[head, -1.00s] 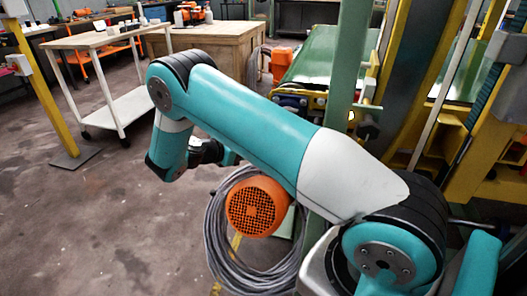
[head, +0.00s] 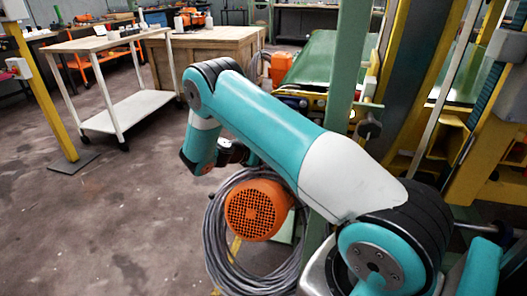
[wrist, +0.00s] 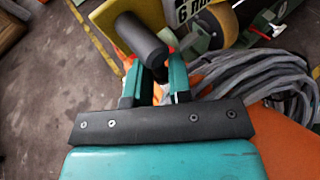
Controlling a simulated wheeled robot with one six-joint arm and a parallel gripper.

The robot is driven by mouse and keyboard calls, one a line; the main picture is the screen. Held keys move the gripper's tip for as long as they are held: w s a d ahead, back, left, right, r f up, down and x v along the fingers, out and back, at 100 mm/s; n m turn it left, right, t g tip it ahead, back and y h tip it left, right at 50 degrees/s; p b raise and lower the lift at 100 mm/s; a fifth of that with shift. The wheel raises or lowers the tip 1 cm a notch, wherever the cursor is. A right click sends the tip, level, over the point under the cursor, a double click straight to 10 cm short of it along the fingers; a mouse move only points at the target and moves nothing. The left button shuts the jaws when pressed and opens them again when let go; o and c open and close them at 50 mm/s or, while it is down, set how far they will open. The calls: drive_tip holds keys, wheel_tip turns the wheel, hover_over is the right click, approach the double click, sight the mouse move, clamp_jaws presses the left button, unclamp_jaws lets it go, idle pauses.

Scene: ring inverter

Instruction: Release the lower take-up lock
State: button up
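My gripper shows in the wrist view with two teal fingers (wrist: 155,82) reaching up from a black plate. The fingers stand apart, with a gap between them. A thick black cylinder (wrist: 140,40) on a yellow plate lies at or just beyond the fingertips; I cannot tell if they touch it. A small red part (wrist: 172,49) shows beside it. I cannot tell for sure which part is the lower take-up lock. In the head view my arm hides most of the gripper. A dark round knob (head: 369,128) sits by the green post.
An orange motor (head: 255,209) and a grey cable coil (head: 219,245) lie below my arm; the coil (wrist: 270,75) is close on the right in the wrist view. A green post (head: 347,70) and a yellow frame (head: 430,150) stand at right.

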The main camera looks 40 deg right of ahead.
clamp_jaws()
drive_tip(key=shift+w+a+r+m+t+y+p, duration=0.1)
drive_tip(key=shift+w+r+m+t+y+p, duration=0.25)
drive_tip(key=shift+p, duration=0.75)
drive_tip(key=o, duration=0.6)
unclamp_jaws()
drive_tip(key=shift+f, duration=0.2)
drive_tip(key=shift+s, duration=0.1)
drive_tip(key=p+v, duration=0.2)
drive_tip(key=v, duration=1.5)
drive_tip(key=shift+s+a+r+p, duration=0.1)
drive_tip(key=shift+a+p, duration=0.1)
drive_tip(key=shift+p, duration=0.1)
drive_tip(key=shift+c, duration=0.5)
